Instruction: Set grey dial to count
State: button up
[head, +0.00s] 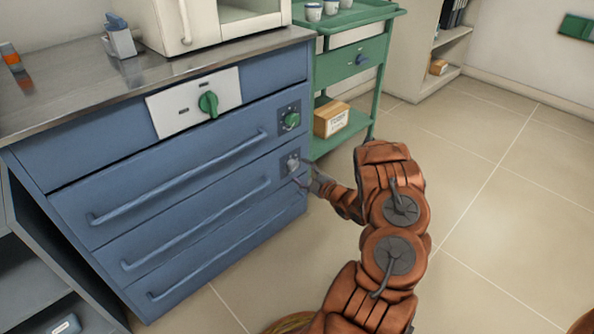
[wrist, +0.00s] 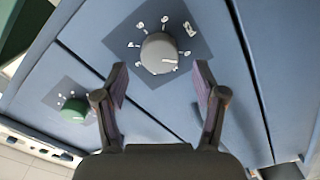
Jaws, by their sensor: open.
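The grey dial (wrist: 159,53) sits on a dark square plate (wrist: 186,28) with white marks around it, on the front of a blue drawer. In the head view the grey dial (head: 292,162) is at the right end of the second drawer, partly beside my gripper. My gripper (wrist: 160,78) is open, with one finger on each side just short of the dial in the wrist view. The fingers look apart from the dial. In the head view my gripper (head: 305,182) is small and close to the drawer front. I cannot read which mark the dial points to.
A green dial (head: 291,120) sits on the drawer above; it also shows in the wrist view (wrist: 74,110). A larger green knob (head: 208,104) is on a white panel. Long drawer handles (head: 180,178) run to the left. A green cart (head: 345,75) stands right of the cabinet.

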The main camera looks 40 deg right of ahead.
aim_at(293, 165)
jog(key=shift+w, duration=1.45)
jog(key=c, duration=1.1)
